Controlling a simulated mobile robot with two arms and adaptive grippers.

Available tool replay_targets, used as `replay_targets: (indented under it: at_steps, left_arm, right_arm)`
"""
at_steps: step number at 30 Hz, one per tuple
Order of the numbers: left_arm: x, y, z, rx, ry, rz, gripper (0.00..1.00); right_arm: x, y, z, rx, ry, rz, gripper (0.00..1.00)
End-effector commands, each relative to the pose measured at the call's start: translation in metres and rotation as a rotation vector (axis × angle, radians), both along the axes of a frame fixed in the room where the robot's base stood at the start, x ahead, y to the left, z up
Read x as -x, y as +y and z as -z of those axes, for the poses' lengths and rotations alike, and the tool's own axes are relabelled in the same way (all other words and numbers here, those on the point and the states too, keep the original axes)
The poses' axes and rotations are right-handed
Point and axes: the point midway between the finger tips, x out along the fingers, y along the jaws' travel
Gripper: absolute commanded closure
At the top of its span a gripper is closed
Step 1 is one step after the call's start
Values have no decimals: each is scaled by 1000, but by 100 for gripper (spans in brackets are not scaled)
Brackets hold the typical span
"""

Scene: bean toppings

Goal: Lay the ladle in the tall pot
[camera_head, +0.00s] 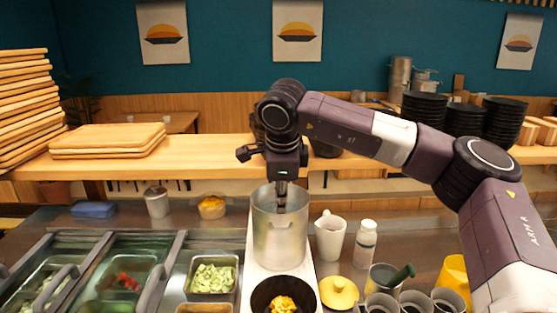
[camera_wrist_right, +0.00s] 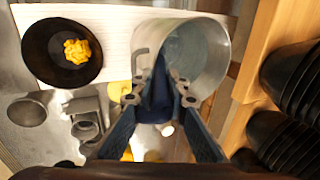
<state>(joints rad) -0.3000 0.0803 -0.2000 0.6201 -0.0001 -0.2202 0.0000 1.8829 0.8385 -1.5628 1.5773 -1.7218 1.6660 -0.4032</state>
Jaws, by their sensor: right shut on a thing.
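The tall pot (camera_head: 279,240) is a silver metal cylinder standing upright on a white strip of the counter. In the right wrist view the pot (camera_wrist_right: 205,55) opens just beyond my fingertips. My right gripper (camera_head: 282,183) points down at the pot's mouth from above. In its wrist view the right gripper (camera_wrist_right: 160,98) is shut on a dark blue piece (camera_wrist_right: 157,92) between its fingertips, which seems to be the ladle's handle. The ladle's bowl cannot be made out. My left gripper is not in view.
A black bowl of yellow food (camera_head: 283,297) stands in front of the pot. A white pitcher (camera_head: 330,237), a white bottle (camera_head: 366,243) and a yellow lid (camera_head: 339,292) are to its right. Food trays (camera_head: 212,275) lie left. A wooden shelf (camera_head: 200,155) runs behind.

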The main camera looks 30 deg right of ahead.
Motion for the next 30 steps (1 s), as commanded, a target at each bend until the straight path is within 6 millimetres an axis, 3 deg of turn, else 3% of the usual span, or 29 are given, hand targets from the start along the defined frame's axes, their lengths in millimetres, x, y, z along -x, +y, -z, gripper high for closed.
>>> replay_targets:
  at_steps: [5,6,12,23,30]
  left_arm:
    - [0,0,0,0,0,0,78]
    - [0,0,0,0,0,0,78]
    - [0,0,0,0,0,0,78]
    - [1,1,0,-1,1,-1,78]
    - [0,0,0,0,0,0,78]
  right_arm:
    - [3,1,4,-1,14,-3,100]
    - [3,1,4,-1,14,-3,85]
    - [2,1,4,-1,12,-3,66]
    - [4,2,-4,-1,7,-2,66]
    - [18,10,-46,-2,6,-3,66]
